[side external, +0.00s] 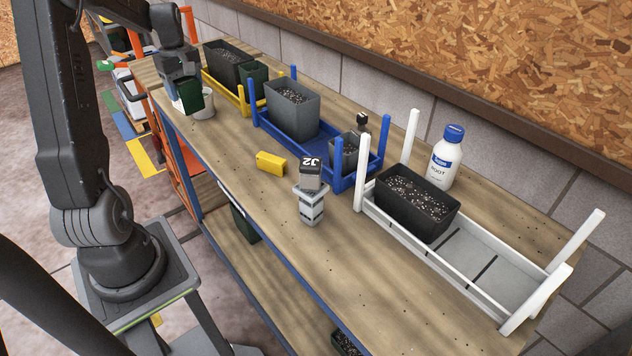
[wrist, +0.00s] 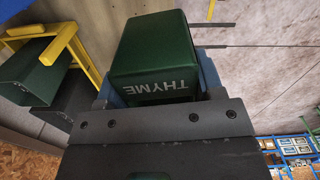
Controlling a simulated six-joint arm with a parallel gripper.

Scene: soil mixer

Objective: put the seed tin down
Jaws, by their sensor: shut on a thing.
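The seed tin is a dark green box (side external: 190,95) at the far left end of the bench in the side view. In the wrist view the tin (wrist: 150,45) shows the word THYME. My gripper (side external: 183,82) is shut on it, with a blue finger on each side in the wrist view (wrist: 155,85). The tin hangs below my gripper, near the bench's front edge. Whether its bottom touches anything is unclear. A pale round container (side external: 205,106) stands right beside the tin in the side view and is partly hidden by it.
A yellow rack (side external: 222,92) with dark pots stands behind the tin; it also shows in the wrist view (wrist: 72,40). A blue rack (side external: 310,147), a white rack (side external: 490,262), a yellow block (side external: 271,163), a J2-marked stand (side external: 311,205) and a white bottle (side external: 445,160) occupy the bench (side external: 235,143).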

